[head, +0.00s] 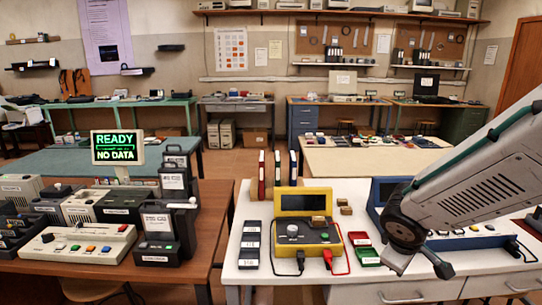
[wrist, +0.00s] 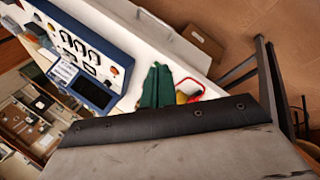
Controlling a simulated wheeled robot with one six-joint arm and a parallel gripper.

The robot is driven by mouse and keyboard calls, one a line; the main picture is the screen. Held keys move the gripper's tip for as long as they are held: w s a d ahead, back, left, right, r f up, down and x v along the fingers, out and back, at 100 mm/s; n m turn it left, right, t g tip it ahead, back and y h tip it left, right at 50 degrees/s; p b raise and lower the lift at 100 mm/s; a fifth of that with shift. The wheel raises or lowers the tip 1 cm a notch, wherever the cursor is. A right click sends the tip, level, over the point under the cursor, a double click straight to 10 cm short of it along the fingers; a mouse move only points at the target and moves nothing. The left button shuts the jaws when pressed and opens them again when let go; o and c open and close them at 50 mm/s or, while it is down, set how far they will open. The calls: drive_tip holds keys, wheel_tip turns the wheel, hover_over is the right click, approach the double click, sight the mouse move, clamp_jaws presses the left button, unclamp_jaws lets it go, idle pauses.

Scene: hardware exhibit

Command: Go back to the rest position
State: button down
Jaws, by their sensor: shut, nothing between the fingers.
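My arm comes in from the right in the head view, over the white table (head: 240,278). Its dark end points down above the table's right part. In the wrist view my gripper (wrist: 170,124) fills the bottom as a dark-edged grey shape, shut with nothing held. The wrist view is tilted and shows a blue panel device (wrist: 85,50) with dark handles, and a green object (wrist: 157,86) beside a red and yellow one, below the gripper and apart from it.
A yellow instrument (head: 303,232) with red and black leads stands on the white table, left of my arm. A blue device (head: 384,190) is partly behind the arm. A brown table (head: 215,215) at left holds several instruments and a READY/NO DATA sign (head: 117,147). Floor shows between the tables.

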drive_tip(key=s+a+r+m+g+y, duration=0.1)
drive_tip(key=s+r+m, duration=0.3)
drive_tip(key=s, duration=0.6)
drive_tip(key=s+a+r+m+g+y, duration=0.2)
drive_tip(key=s+r+m, duration=0.1)
drive_tip(key=s+r, duration=0.5)
drive_tip(key=shift+s+m+y, duration=0.4)
drive_tip(key=shift+s, duration=1.3)
drive_tip(key=shift+a, duration=0.1)
